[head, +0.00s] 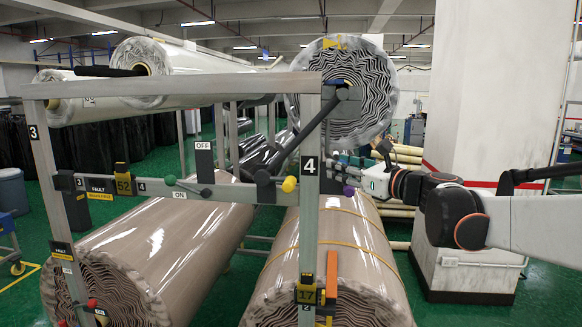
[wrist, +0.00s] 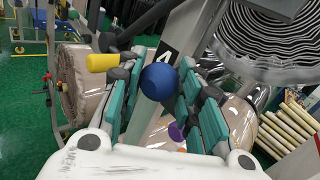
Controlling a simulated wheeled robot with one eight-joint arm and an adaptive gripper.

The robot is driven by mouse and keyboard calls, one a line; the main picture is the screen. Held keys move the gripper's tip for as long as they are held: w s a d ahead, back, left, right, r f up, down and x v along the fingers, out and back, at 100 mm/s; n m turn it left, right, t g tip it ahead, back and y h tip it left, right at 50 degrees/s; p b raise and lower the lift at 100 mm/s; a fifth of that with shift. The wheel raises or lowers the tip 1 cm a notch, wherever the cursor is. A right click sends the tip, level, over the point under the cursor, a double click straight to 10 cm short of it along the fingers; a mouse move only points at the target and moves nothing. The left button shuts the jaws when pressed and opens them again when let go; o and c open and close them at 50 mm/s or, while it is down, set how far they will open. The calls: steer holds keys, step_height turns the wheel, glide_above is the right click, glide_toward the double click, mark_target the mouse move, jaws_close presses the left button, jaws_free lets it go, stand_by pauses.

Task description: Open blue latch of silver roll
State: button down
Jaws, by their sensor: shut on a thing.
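The blue latch shows as a round blue knob (wrist: 159,82) between the teal finger pads of my gripper (wrist: 163,88) in the wrist view. My gripper is shut on this knob. In the head view my gripper (head: 343,168) reaches in from the right, beside the post marked 4, and largely hides the knob. The silver roll (head: 366,98) is at the top of the rack in the head view, with its wavy layered end facing me. Its end also shows at the upper right of the wrist view (wrist: 270,42).
A grey frame (head: 309,215) with a dark slanted bar stands close to my gripper. Yellow (head: 289,184), green and purple (head: 349,190) knobs are nearby. Brown wrapped rolls (head: 160,243) lie below. A white pillar (head: 500,90) stands behind my arm.

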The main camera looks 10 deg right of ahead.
steer(key=shift+d+r, duration=0.1)
steer(key=shift+d, duration=0.1)
steer(key=c, duration=1.2)
jaws_free()
steer(key=shift+w, duration=0.1)
